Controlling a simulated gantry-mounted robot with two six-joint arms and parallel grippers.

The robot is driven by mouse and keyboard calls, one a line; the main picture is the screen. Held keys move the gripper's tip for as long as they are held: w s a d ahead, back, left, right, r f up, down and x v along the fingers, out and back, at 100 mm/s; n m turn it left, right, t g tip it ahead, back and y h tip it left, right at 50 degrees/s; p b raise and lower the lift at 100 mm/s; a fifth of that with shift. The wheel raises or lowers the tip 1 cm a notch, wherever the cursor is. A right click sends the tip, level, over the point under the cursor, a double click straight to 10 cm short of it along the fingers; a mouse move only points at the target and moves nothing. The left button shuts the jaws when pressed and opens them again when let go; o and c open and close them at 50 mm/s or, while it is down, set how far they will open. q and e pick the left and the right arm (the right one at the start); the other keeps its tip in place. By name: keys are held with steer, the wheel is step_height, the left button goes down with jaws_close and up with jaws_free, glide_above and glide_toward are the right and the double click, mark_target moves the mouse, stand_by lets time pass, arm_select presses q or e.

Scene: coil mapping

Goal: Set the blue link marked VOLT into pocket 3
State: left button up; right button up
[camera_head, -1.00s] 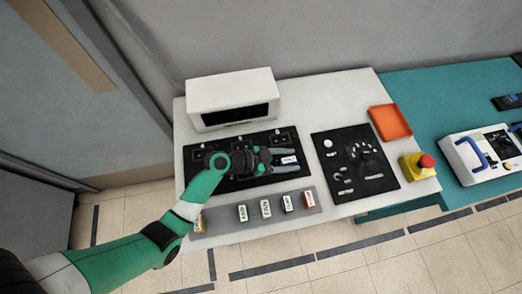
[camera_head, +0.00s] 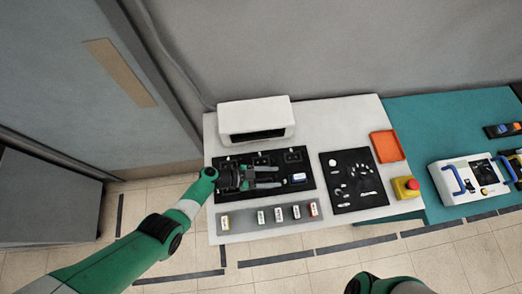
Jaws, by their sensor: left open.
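A blue link (camera_head: 298,178) with a white label on top sits at the right end of the black pocket panel (camera_head: 306,196). Its lettering is too small to read, and I cannot make out the pocket number or whether the link is fully seated. My left gripper (camera_head: 279,177) is over the panel, just left of the link, with its two fingers apart and pointing right. It is empty, and a small gap shows between the fingertips and the link. Of my right arm only a green part shows at the bottom edge; its gripper is out of view.
Several labelled links stand on a grey strip (camera_head: 245,231) in front of the panel. A white box (camera_head: 254,113) is behind it. Right are a black board (camera_head: 342,205), an orange tray (camera_head: 387,146) and a red-topped yellow button (camera_head: 405,187). A teal table (camera_head: 430,118) adjoins.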

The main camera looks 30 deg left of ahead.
arm_select(q)
steer(key=shift+s+r, duration=0.1)
steer(key=shift+s, duration=0.05)
arm_select(e)
steer(key=shift+w+a+r, duration=0.1)
steer(key=shift+a+r, duration=0.1)
steer(key=shift+a, duration=0.1)
